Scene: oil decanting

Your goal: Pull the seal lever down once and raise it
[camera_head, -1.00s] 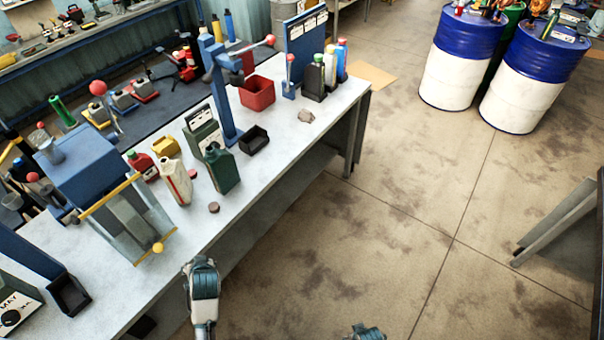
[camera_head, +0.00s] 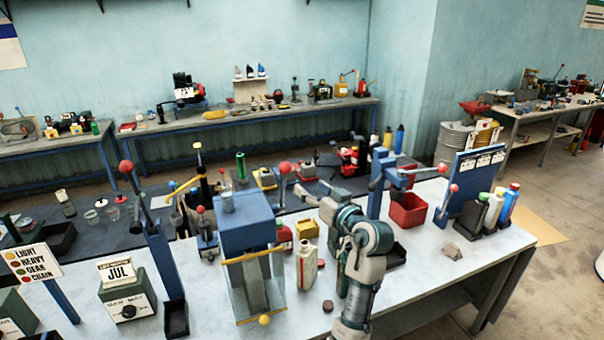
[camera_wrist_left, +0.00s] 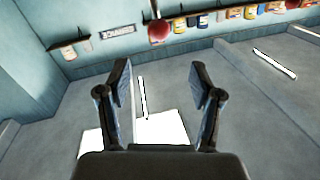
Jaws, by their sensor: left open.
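My left gripper (camera_head: 303,192) is raised over the workbench, near the blue press-like machine (camera_head: 245,230). A lever with a red ball knob (camera_head: 284,168) stands just left of the gripper's tips. Other red-knobbed levers stand on a blue post at left (camera_head: 126,167) and on the blue stand at right (camera_head: 443,168). No label shows which is the seal lever. My right gripper is out of view.
On the bench, a cream bottle (camera_head: 307,262) stands beside the arm. A black tray (camera_head: 176,318), a red bin (camera_head: 408,210) and a rack of bottles (camera_head: 492,212) also stand there. The bench's right front (camera_head: 450,275) is mostly clear.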

